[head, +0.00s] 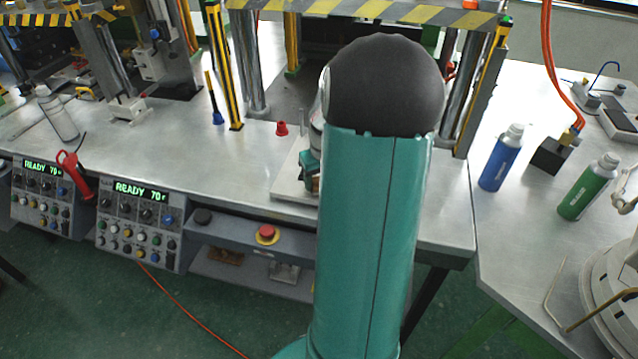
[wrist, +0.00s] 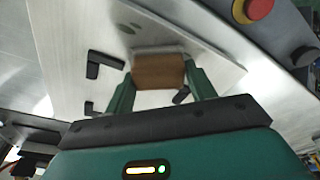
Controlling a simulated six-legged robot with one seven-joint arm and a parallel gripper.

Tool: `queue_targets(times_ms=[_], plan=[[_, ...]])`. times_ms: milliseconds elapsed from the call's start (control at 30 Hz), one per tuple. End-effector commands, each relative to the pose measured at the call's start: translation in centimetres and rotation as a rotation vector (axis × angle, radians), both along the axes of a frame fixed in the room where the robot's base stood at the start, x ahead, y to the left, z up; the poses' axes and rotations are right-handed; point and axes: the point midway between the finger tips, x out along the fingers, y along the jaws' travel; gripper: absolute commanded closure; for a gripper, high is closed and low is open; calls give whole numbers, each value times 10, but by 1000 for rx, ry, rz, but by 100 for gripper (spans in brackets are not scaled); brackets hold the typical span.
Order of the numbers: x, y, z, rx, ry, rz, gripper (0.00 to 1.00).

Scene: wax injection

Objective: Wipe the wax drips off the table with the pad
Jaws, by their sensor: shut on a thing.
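My gripper (wrist: 160,78) is shut on a brown block-shaped pad (wrist: 158,70), which sits between its two green fingers in the wrist view. A paler edge shows along the pad's far side. The pad is over a light metal plate (wrist: 215,72); I cannot tell whether it touches it. Small dark grey spots (wrist: 127,29) lie on the pale surface beyond the pad; I cannot tell if they are wax drips. In the head view my arm hides the pad and most of the gripper. The metal table (head: 420,215) shows around my arm.
Black L-shaped pieces (wrist: 103,62) stand on the plate beside the gripper. A red stop button (head: 267,232) is on the table's front ledge. A blue bottle (head: 500,160) and a green bottle (head: 588,188) stand at right. Press columns (head: 250,60) rise behind.

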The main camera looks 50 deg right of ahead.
Motion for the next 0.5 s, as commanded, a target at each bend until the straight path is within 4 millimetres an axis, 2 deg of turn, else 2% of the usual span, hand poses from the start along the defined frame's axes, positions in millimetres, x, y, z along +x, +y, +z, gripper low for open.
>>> queue_targets(times_ms=[167,500], plan=[[3,-6,-1,2,1,0,81],[15,0,2,0,1,2,81]])
